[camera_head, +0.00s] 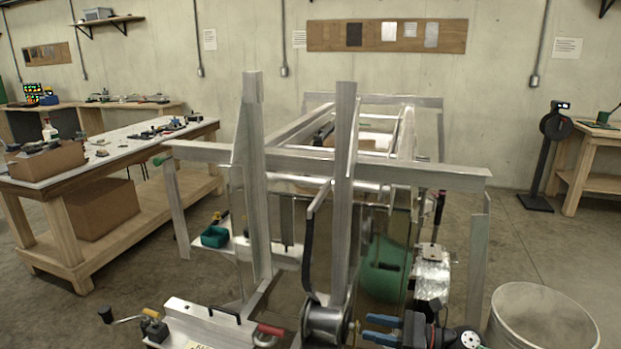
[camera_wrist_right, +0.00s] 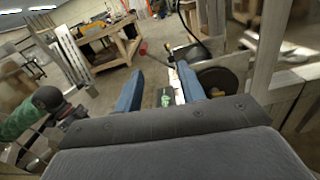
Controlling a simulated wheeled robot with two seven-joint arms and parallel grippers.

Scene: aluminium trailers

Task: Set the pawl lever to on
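The winch (camera_head: 327,320) sits low on the trailer's front post, with a dark strap running up from its drum. In the right wrist view its round drum side (camera_wrist_right: 217,80) is just right of my fingers. My right gripper (camera_head: 367,329) is open, with its blue fingers pointing left at the winch's right side. In the right wrist view the gripper (camera_wrist_right: 158,84) has a clear gap between its fingers. A small green part (camera_wrist_right: 166,98) and a pale strip show through that gap, apparently not gripped. I cannot clearly make out the pawl lever or its setting. My left gripper is not in view.
The aluminium trailer frame (camera_head: 400,173) stands close ahead, with upright posts beside the winch. A metal box with a crank (camera_head: 205,325) is at lower left. A grey bin (camera_head: 541,318) stands at lower right. A workbench (camera_head: 110,150) is at the left.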

